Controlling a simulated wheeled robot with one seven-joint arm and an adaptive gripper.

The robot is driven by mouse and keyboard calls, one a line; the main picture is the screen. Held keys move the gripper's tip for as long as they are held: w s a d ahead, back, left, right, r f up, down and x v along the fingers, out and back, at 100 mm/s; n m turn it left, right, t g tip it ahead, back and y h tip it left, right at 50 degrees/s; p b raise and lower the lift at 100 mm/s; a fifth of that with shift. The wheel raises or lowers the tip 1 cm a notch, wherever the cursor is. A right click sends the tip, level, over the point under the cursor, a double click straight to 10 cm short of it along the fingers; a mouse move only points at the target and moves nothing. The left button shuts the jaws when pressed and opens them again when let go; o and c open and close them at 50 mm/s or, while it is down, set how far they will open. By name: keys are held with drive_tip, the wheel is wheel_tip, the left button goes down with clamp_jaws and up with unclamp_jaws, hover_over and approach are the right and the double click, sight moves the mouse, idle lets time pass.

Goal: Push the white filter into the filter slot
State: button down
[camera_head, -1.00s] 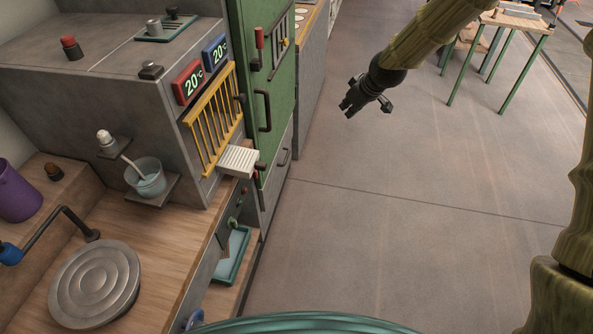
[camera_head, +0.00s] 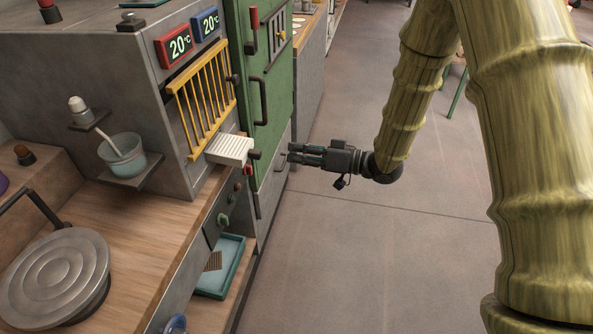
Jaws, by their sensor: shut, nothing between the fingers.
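The white filter (camera_head: 230,150) is a ribbed white block with a dark knob (camera_head: 255,155) on its right end. It sticks out of the front of the grey cabinet, just below the yellow barred grille (camera_head: 205,105). The slot itself is hidden behind the filter. My gripper (camera_head: 291,153) is shut and empty. It points left toward the filter's knob, at about the same height in the picture, with a gap between them.
A green door with a handle (camera_head: 262,101) stands behind the filter. A teal bowl (camera_head: 122,156) sits on a small shelf at left, above a wooden counter with a round grey wheel (camera_head: 55,275). A teal tray (camera_head: 232,265) lies lower down.

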sight(261, 156)
drive_tip(key=shift+g+y, duration=0.7)
drive_tip(key=shift+y, duration=0.1)
drive_tip(key=shift+s+a+b, duration=0.2)
drive_tip(key=shift+a+b, duration=0.2)
drive_tip(key=shift+a, duration=0.65)
drive_tip(key=shift+s+a+b, duration=0.15)
drive_tip(key=shift+a+b, duration=0.3)
drive_tip(key=shift+a, duration=0.65)
drive_tip(key=shift+s+a+b, duration=0.2)
drive_tip(key=shift+a+b, duration=0.2)
drive_tip(key=shift+a, duration=0.65)
drive_tip(key=shift+x, duration=1.05)
drive_tip(key=shift+s+p, duration=0.15)
drive_tip(key=shift+p, duration=0.15)
drive_tip(key=shift+p+v, duration=0.3)
drive_tip(key=shift+v, duration=1.4)
drive_tip(key=v, duration=1.1)
drive_tip(key=shift+d, duration=0.25)
